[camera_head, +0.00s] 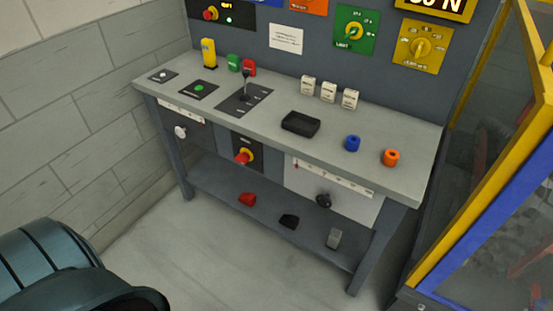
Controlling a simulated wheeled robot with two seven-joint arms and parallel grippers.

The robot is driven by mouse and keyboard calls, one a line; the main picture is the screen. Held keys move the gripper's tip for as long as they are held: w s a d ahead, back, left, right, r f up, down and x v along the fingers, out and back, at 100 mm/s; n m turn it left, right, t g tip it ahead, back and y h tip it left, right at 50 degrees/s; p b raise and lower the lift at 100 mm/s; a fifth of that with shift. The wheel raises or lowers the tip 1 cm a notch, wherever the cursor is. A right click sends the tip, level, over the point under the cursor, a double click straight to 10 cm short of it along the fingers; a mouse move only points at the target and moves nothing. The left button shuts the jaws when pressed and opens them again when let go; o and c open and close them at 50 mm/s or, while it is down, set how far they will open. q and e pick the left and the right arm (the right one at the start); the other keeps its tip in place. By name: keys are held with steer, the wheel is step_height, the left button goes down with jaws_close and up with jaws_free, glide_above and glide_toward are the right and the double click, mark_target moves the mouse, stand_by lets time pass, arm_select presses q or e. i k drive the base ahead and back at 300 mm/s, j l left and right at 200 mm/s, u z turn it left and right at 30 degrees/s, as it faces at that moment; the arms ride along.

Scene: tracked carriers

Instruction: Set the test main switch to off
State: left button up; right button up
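I cannot tell which of the two is the test main switch. Neither of my grippers is in view.
The grey workbench (385,171) carries a joystick (245,88), a black tray (300,124), blue (352,143) and orange (391,157) pieces, and several small blocks. A yellow-and-blue frame (488,190) stands right. The floor before the bench is clear.

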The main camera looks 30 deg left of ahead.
mark_target(243, 158)
steer(key=u, duration=1.25)
